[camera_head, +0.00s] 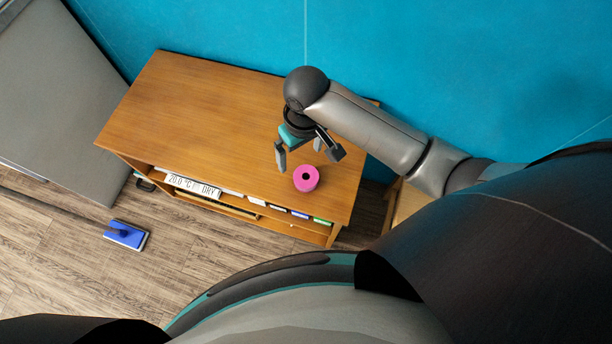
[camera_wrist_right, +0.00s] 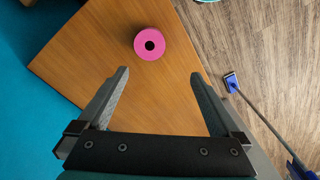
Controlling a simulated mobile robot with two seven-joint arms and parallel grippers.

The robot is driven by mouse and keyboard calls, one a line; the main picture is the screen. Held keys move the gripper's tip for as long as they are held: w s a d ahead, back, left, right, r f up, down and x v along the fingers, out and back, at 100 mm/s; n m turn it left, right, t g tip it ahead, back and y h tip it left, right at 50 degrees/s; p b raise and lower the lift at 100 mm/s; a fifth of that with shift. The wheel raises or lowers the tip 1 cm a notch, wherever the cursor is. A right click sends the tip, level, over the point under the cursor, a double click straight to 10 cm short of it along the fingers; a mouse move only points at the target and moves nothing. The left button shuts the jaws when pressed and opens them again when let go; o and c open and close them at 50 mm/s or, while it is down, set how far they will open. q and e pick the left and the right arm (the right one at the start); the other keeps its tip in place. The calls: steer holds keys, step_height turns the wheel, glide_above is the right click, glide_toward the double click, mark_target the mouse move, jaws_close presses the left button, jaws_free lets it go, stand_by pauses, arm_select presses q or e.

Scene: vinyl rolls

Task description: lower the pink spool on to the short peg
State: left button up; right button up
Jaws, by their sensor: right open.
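The pink spool (camera_head: 307,187) stands near the front right edge of the wooden cabinet top (camera_head: 200,95), with its dark centre hole facing up. It also shows in the right wrist view (camera_wrist_right: 138,42), beyond the fingertips. My right gripper (camera_head: 307,158) is open and empty, its fingers pointing down above the cabinet top, just behind the spool. The fingers are spread wide in the wrist view (camera_wrist_right: 160,73) and do not touch the spool. I cannot make out a short peg in either view. My left gripper is not in view.
The cabinet's open front shelf holds a white sign (camera_head: 193,187) and several small boxes. A blue floor mop head (camera_head: 126,235) lies on the wooden floor. A blue wall (camera_head: 220,30) runs behind the cabinet. The left part of the cabinet top is bare.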

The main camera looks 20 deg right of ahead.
steer(key=w+d, duration=0.1)
steer(key=b, duration=0.4)
glide_above(306, 175)
steer(key=shift+h, duration=0.3)
steer(key=f, duration=1)
steer(key=shift+s+a+f, duration=0.2)
steer(key=shift+s+f, duration=0.05)
steer(key=shift+s, duration=0.05)
steer(key=f+b, duration=0.2)
steer(key=f, duration=0.2)
steer(key=shift+s+f+b, duration=0.15)
steer(key=shift+s+b, duration=0.05)
steer(key=shift+b, duration=0.1)
steer(key=shift+f, duration=0.3)
steer(key=shift+c, duration=0.2)
steer(key=c, duration=1.1)
steer(key=shift+r, duration=0.15)
